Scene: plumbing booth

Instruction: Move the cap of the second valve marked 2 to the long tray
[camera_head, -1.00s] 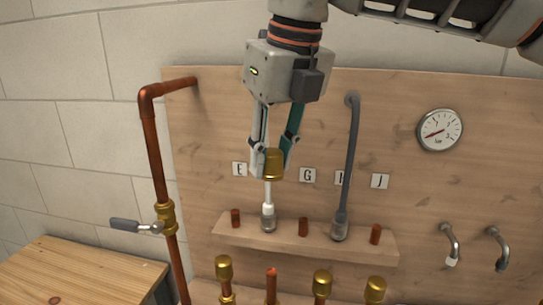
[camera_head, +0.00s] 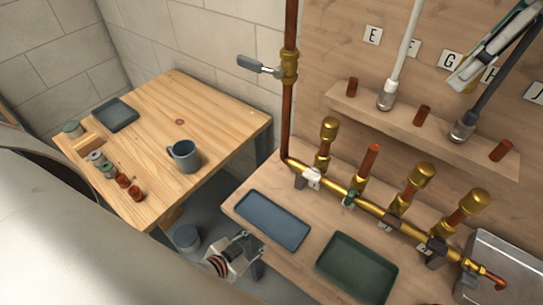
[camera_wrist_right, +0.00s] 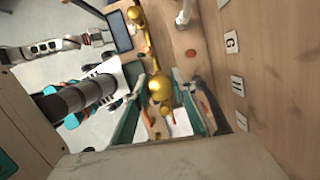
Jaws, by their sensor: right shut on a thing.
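My right gripper (camera_head: 472,80) is at the upper right of the head view, in front of the board. It is shut on a gold cap (camera_wrist_right: 160,88), which shows between the fingers in the wrist view; in the head view the fingers mostly hide it. On the brass manifold, the second stub (camera_head: 371,152) from the left is bare copper; the other stubs carry gold caps (camera_head: 329,128). The long blue-grey tray (camera_head: 272,220) lies empty on the bench, left of the manifold. My left gripper (camera_head: 243,252) is low, beside the bench edge; its jaw state is unclear.
A wider green tray (camera_head: 357,267) lies right of the long tray. A shelf (camera_head: 400,118) with copper stubs and hoses sticks out above the manifold. A vertical copper pipe (camera_head: 289,115) with a lever valve stands at the left. A wooden table (camera_head: 225,130) holds a mug (camera_head: 184,156).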

